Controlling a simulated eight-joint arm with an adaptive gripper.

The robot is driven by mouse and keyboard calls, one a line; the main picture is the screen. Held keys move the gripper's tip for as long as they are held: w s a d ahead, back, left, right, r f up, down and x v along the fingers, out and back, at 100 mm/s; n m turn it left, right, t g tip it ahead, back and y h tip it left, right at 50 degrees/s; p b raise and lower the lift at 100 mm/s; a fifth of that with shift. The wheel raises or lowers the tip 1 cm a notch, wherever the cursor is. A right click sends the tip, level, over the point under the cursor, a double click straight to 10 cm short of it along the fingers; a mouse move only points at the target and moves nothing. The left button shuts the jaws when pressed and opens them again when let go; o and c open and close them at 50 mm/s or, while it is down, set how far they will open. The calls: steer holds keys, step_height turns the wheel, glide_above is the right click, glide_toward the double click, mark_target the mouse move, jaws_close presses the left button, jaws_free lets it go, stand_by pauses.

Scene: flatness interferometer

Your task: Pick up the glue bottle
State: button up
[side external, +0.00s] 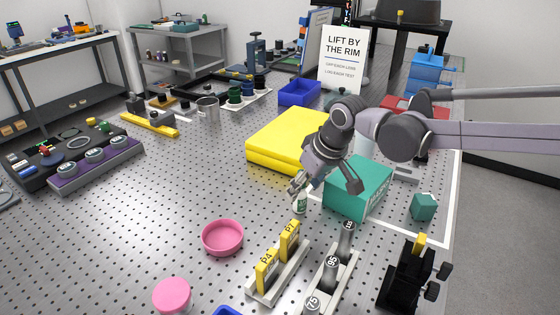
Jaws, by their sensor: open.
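A small bottle (300,205), pale with a greenish label, stands on the perforated metal table just below my gripper; it looks like the glue bottle, though its label is too small to read. My gripper (297,188) is open and points down at the bottle, its fingertips by the bottle's top. The fingers overlap the top in this view, so I cannot tell whether they touch it.
A teal box (358,188) stands close on the right and a yellow case (283,140) behind. A pink bowl (223,238) is front left. Yellow blocks in a rack (278,277) and grey cylinders (331,272) stand in front. The table's left middle is clear.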

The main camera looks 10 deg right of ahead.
mark_target(300, 195)
steer(key=shift+x, duration=2.25)
jaws_close()
steer(key=shift+r, duration=0.1)
